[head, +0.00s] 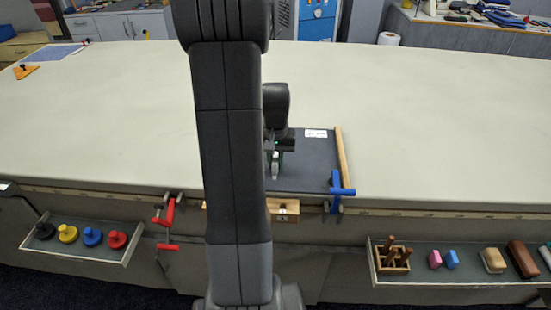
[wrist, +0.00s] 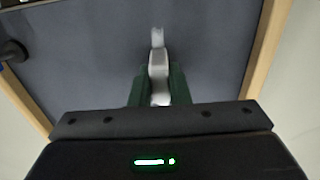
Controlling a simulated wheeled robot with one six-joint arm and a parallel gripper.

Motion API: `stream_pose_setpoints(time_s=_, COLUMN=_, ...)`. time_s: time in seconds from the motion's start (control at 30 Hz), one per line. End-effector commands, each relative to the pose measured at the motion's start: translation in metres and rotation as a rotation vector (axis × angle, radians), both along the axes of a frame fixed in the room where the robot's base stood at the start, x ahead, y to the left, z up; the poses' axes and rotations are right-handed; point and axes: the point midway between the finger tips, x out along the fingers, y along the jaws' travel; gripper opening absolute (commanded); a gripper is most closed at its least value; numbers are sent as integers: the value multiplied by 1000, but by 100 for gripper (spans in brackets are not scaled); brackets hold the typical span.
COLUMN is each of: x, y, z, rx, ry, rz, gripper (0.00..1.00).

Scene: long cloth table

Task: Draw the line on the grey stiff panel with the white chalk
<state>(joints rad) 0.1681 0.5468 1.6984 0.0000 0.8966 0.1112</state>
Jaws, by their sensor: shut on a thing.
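The grey stiff panel (head: 315,165) lies on the cloth table at its front edge, partly hidden by my arm in the head view. A wooden strip runs along its right side. In the wrist view the panel (wrist: 215,45) fills most of the picture, with wooden strips at left and right. My gripper (head: 274,160) is over the panel's left visible part. In the wrist view its green fingers (wrist: 159,80) are shut on the white chalk (wrist: 158,62), which points away from the gripper toward the panel. I cannot tell whether its tip touches the panel.
A blue clamp (head: 337,188) stands at the panel's front right corner. A red clamp (head: 167,218) is on the table edge at left. Trays hang at the front, one with coloured knobs (head: 92,237), one with blocks and brushes (head: 493,260). The table (head: 450,130) is clear at right.

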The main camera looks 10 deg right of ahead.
Motion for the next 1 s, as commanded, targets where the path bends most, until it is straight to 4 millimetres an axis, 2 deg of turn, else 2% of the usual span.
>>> stream_pose_setpoints(time_s=1.0, x=-31, y=9, z=0, rx=0, ry=-1, rz=0, gripper=0)
